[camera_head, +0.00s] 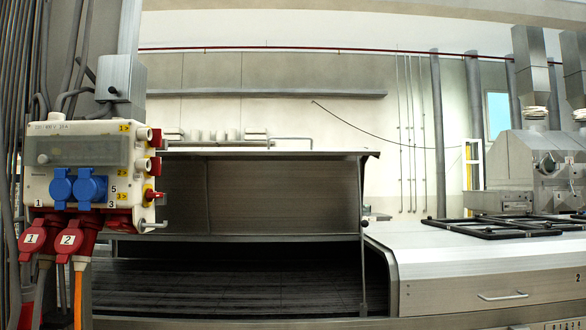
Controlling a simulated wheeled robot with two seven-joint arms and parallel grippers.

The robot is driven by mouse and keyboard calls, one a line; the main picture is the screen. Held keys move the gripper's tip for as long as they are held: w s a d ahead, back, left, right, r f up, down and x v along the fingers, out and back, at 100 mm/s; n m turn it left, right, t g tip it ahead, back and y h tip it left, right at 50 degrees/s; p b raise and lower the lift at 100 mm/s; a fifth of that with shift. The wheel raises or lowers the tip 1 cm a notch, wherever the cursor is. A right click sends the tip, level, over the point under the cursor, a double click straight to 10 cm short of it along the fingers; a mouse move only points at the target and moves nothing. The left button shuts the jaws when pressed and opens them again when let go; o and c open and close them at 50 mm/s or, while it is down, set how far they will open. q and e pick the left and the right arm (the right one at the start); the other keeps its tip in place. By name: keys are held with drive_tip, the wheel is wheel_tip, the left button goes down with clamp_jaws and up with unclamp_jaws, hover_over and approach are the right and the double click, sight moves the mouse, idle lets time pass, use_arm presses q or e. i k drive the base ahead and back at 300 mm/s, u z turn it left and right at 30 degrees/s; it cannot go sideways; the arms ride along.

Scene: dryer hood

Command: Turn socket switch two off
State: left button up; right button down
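A white socket box (75,128) is mounted at the far left, with a clear cover across its front and two blue sockets (76,187). Two red plugs hang in its underside: one labelled 1 (32,240) and one labelled 2 (69,241). Red parts stick out along the box's right side: an upper one (155,138), a middle one (154,166) and a lower red one on yellow (152,195). Small yellow labels sit beside them. Neither gripper shows.
A grey box (120,78) and cables are above the socket box. A metal dryer hood (262,190) with a dark bed stands to its right. A steel machine (480,255) is at the right. A metal handle end (153,225) juts near the box's lower right.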

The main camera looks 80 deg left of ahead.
sight(155, 170)
drive_tip(key=u, duration=0.9)
drive_tip(key=i, duration=2.5)
drive_tip(key=u, duration=3.2)
drive_tip(key=i, duration=0.5)
